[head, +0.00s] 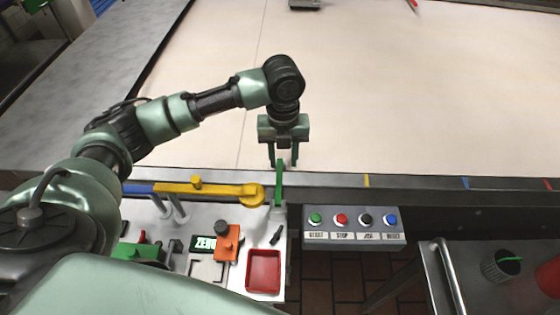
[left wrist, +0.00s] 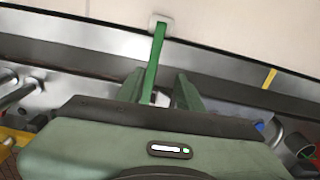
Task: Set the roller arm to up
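My left gripper (head: 283,160) hangs over the near edge of the large pale table. Its two fingers are apart with a gap between them, also in the left wrist view (left wrist: 158,92). A narrow green lever (head: 279,185) stands at the edge just below the fingers. In the left wrist view the green lever (left wrist: 154,62) runs between the fingers, closer to the left one, and ends at a pale block. A yellow bar (head: 215,188) with a knob and a rounded end lies to its left. I cannot tell which of these is the roller arm. My right gripper is out of view.
A button panel (head: 353,225) with green, red, black and blue buttons is right of the lever. A red tray (head: 264,271) and an orange block (head: 229,243) sit on the near bench. A metal cart (head: 440,285) stands at lower right. The pale table (head: 400,90) is mostly clear.

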